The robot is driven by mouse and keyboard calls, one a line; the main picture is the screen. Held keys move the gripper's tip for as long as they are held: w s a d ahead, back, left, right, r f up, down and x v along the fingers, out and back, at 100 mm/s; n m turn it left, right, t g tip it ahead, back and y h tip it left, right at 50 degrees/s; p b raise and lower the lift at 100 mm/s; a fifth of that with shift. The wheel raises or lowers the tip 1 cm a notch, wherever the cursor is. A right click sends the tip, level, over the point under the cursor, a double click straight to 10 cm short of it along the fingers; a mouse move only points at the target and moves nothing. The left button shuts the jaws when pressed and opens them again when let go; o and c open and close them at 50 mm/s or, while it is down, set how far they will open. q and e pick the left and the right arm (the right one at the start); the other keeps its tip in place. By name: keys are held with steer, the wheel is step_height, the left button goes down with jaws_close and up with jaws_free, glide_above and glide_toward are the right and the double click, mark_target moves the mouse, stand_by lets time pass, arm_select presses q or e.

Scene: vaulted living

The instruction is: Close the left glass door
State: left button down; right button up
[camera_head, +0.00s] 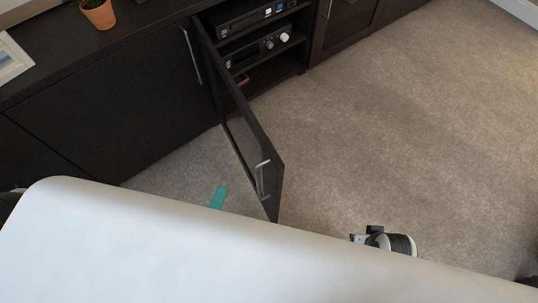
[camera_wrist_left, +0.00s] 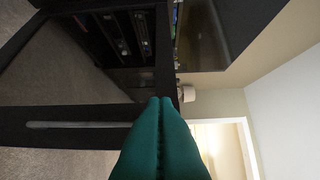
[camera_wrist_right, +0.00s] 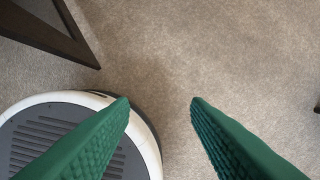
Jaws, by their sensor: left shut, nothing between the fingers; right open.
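The left glass door (camera_head: 240,112), dark-framed with a metal handle (camera_head: 262,178), stands swung out from the cabinet over the carpet. My left gripper (camera_head: 218,198) shows as a teal finger left of the door, apart from it in the head view. In the left wrist view its green fingers (camera_wrist_left: 163,102) are together and empty, with the door frame (camera_wrist_left: 75,113) and its handle beside them. I cannot tell whether they touch. My right gripper (camera_wrist_right: 160,102) is open and empty over carpet. A dark frame corner (camera_wrist_right: 55,30), probably the door's, is at upper left there.
The dark cabinet (camera_head: 110,110) runs along the back left, with black devices (camera_head: 258,45) on the open shelves. A potted plant (camera_head: 98,12) and a picture frame (camera_head: 12,60) stand on top. My white arm covers the bottom of the head view.

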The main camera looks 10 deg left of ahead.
arm_select(q)
glide_toward(257, 136)
steer(key=w+a, duration=0.2)
steer(key=w, duration=0.1)
steer(key=shift+w+d+r+n, duration=0.1)
steer(key=shift+w+d+n, duration=0.2)
steer(key=shift+w+d, duration=1.05)
steer(key=shift+w, duration=0.1)
